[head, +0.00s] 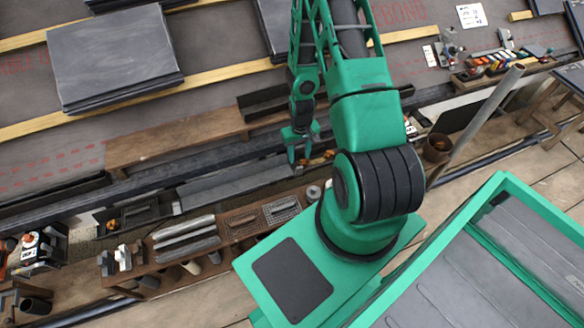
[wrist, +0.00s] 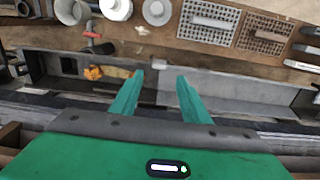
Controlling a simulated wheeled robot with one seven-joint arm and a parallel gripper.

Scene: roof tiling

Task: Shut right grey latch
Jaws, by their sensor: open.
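My gripper (head: 299,156) hangs from the green arm over the long grey gutter (head: 232,186). In the wrist view my gripper (wrist: 160,78) has two green fingers spread apart with nothing between them. Its fingertips point at the gutter (wrist: 225,85). A small pale grey piece (wrist: 170,63) sits on the gutter's edge just beyond the fingertips, and another (wrist: 302,65) sits farther right. I cannot tell whether either is the right grey latch, or whether it is open or shut. An orange piece (wrist: 92,72) lies in the gutter left of the fingers.
A wooden shelf beyond the gutter holds mesh trays (wrist: 270,33), white round parts (wrist: 116,8) and a red-handled item (wrist: 92,36). In the head view, slate stacks (head: 115,60) lie on battens, and a grey pipe (head: 482,125) slants up at the right.

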